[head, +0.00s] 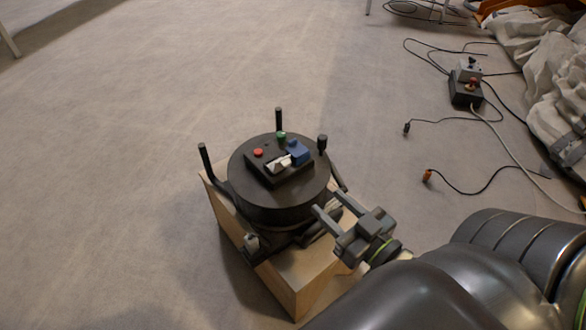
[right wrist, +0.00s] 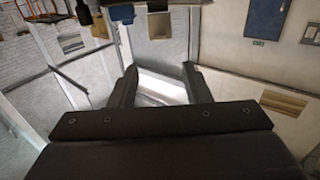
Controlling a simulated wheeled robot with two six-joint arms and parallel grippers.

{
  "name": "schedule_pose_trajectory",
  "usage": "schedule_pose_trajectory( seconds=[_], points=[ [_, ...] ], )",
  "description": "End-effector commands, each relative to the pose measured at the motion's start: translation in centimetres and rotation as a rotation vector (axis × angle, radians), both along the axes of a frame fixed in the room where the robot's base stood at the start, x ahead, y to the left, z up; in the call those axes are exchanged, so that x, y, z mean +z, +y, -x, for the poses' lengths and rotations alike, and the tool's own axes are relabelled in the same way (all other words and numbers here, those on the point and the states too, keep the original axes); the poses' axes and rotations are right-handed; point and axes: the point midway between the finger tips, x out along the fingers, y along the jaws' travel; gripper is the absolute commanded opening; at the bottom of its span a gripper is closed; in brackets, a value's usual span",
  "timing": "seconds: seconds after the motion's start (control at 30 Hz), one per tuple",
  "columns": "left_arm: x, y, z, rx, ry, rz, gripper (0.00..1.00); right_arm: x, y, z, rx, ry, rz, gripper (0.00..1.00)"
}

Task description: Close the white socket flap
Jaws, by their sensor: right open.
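A small white flap (head: 280,163) sits on a dark control box on top of a round black drum (head: 278,203). It appears to stick up a little, but it is too small to tell its exact angle. A blue block (head: 298,152) is beside it on the right. My right gripper (head: 324,203) is beside the drum's right side, lower than the flap and apart from it, fingers apart and empty. In the right wrist view its two fingers (right wrist: 159,72) are spread, with only distant room behind. The flap is not visible there. My left gripper is not in view.
A red button (head: 258,153) and a green button (head: 281,136) share the panel. Dark upright posts (head: 206,163) stand around the drum, which rests on a wooden box (head: 302,281). Cables and a small control box (head: 466,88) lie at the upper right. Floor at left is clear.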

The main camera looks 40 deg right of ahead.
Motion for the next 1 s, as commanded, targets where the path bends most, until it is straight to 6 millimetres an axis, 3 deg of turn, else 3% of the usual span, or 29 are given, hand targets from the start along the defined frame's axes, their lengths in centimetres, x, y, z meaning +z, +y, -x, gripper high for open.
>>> schedule_pose_trajectory(
  seconds=[0.6, 0.8, 1.0],
  points=[
    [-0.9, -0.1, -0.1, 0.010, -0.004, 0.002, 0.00, -0.1, 0.4, -9.3, 0.000, -0.003, 0.001, 0.44],
    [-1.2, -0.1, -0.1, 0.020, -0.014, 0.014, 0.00, -0.1, 0.5, -11.5, 0.000, 0.000, 0.000, 0.44],
    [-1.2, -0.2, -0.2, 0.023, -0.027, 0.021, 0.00, -0.1, 0.5, -12.4, -0.001, 0.002, 0.000, 0.44]
  ],
)
